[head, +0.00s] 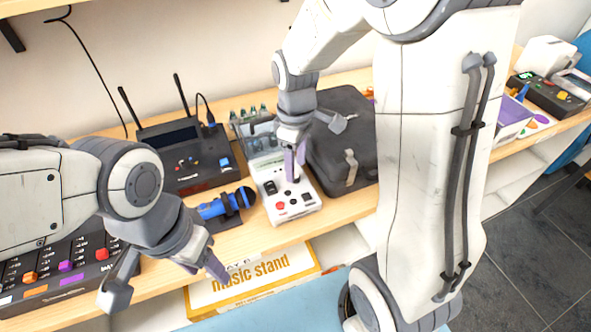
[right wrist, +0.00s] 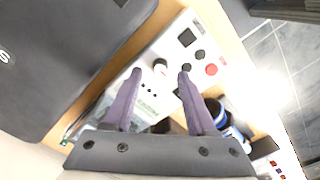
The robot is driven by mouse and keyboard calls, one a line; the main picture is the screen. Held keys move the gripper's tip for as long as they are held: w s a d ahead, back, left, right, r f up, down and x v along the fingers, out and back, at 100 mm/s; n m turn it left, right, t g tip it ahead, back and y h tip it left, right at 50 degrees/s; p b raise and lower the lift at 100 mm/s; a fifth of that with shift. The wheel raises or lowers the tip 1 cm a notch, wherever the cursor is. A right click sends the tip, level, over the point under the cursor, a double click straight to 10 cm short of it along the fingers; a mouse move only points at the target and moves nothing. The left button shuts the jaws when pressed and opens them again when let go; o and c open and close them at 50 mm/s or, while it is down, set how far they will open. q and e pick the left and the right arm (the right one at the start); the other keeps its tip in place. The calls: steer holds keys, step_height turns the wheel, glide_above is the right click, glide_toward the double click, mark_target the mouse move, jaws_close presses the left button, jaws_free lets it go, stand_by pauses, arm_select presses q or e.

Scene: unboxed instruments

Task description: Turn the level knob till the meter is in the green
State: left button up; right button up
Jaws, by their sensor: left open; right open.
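A white instrument box (head: 272,212) stands on the wooden shelf in the middle of the head view. Its top carries dark square panels, black knobs and a red control (head: 280,205). My left gripper (head: 165,285) is open and empty at the shelf's front, lower left.
A black case (head: 345,120) stands close right of the box. A blue microphone (head: 222,205) lies left of it, with a black antenna unit (head: 190,160) behind. A mixer (head: 75,262) is at lower left. A music stand carton (head: 255,280) is below the shelf edge.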

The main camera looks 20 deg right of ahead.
mark_target(296, 178)
steer(key=shift+f, duration=1.35)
jaws_close()
steer(key=shift+m, duration=0.3)
steer(key=m+p, duration=0.1)
steer(key=m, duration=0.2)
steer(key=shift+r+p, duration=0.1)
steer(key=shift+p, duration=0.25)
steer(key=m+p, duration=0.1)
steer(key=m, duration=0.4)
